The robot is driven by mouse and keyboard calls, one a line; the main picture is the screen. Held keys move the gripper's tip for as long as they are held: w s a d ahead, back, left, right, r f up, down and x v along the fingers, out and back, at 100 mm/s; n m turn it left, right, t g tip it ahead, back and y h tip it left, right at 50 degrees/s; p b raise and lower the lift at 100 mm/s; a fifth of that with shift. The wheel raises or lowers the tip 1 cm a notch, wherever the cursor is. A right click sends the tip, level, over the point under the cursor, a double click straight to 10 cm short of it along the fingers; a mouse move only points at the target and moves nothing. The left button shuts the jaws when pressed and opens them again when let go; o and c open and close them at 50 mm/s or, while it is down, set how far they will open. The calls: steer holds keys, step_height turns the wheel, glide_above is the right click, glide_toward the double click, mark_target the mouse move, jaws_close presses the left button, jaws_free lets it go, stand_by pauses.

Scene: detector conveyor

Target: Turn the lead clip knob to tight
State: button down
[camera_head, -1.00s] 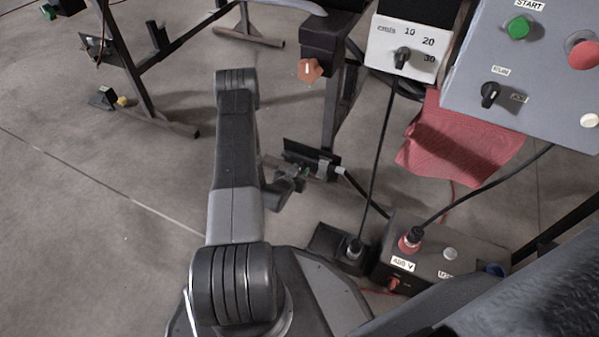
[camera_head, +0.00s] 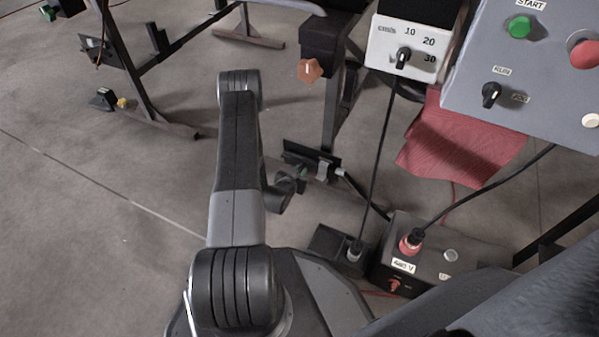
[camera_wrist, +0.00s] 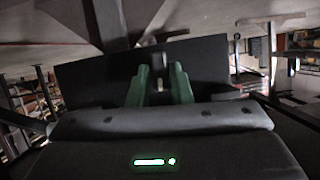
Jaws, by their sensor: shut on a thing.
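A black plate (camera_head: 318,158) low on the conveyor leg carries a small light grey clip fitting (camera_head: 325,169), with a dark lead running off to the right. My gripper (camera_head: 303,173) is at the left of this fitting, its green fingertips close against it. In the wrist view my green fingers (camera_wrist: 159,88) stand in front of the black plate (camera_wrist: 90,72), with a small grey piece between them. I take this piece to be the lead clip knob (camera_wrist: 158,84); the fingers are shut on it. Its pointer and markings are hidden.
An orange star knob (camera_head: 310,70) is on the leg above. A white dial box (camera_head: 385,45) and grey control panel (camera_head: 540,100) stand at upper right. A red cloth (camera_head: 460,150) hangs below. A dark socket box (camera_head: 440,262) with cables is right of my arm.

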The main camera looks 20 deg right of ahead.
steer(key=shift+s+d+f+m+t+y+b, duration=0.1)
steer(key=shift+s+f+m+t+y+b, duration=0.15)
steer(key=shift+m+t, duration=1.4)
steer(key=shift+d+f+m+t+y+b, duration=0.1)
steer(key=shift+m+t+y, duration=0.4)
steer(key=shift+m, duration=2.1)
steer(key=shift+s+d+f+m+t+y+b, duration=0.1)
steer(key=shift+s+f+m+t+y+b, duration=0.1)
steer(key=shift+m+t, duration=1.5)
steer(key=shift+m+g, duration=0.45)
steer(key=shift+m, duration=0.1)
steer(key=c, duration=1.4)
jaws_free()
